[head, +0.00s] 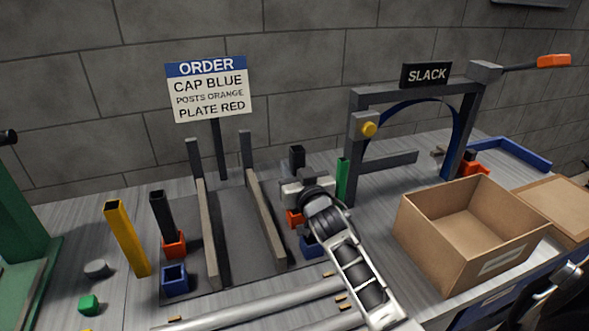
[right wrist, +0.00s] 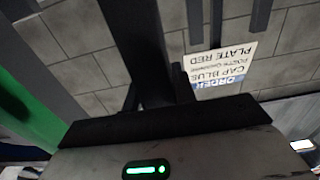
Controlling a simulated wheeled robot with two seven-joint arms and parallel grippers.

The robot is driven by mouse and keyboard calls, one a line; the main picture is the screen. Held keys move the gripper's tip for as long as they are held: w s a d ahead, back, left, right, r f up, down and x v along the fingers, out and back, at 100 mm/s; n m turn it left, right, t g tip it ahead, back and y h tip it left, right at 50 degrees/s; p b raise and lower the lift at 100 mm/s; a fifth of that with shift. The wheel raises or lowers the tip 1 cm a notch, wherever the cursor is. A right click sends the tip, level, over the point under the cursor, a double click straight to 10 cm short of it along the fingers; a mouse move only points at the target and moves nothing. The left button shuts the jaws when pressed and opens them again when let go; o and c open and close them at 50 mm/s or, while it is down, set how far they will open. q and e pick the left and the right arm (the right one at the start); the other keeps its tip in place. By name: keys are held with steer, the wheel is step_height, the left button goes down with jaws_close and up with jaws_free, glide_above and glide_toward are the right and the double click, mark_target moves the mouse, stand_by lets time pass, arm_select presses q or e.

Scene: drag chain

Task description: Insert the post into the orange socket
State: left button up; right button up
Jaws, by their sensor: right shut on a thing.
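My right gripper (head: 298,192) is shut on a dark post (head: 296,157), whose top stands up above the jaws. The post looks roughly upright. The right orange socket (head: 293,218) is just below the gripper, partly hidden by it. I cannot tell whether the post's lower end is inside it. In the right wrist view the dark post (right wrist: 150,50) rises beyond the gripper's edge. Another dark post (head: 162,215) stands in the left orange socket (head: 174,246). My left gripper is not in view.
Blue sockets stand at left (head: 175,281) and right (head: 312,246), beside two grey rails. A green post (head: 342,180) is close to the right of the gripper. A yellow post (head: 127,238) stands left. A cardboard box (head: 470,238) and the SLACK frame (head: 412,95) are right.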

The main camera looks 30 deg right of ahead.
arm_select(q)
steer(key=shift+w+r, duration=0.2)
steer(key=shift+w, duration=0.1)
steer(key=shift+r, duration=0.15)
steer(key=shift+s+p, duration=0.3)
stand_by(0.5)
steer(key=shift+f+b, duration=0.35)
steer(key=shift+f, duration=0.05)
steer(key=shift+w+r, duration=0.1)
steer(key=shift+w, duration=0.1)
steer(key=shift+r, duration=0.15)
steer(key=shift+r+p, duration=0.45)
steer(key=shift+p, duration=0.1)
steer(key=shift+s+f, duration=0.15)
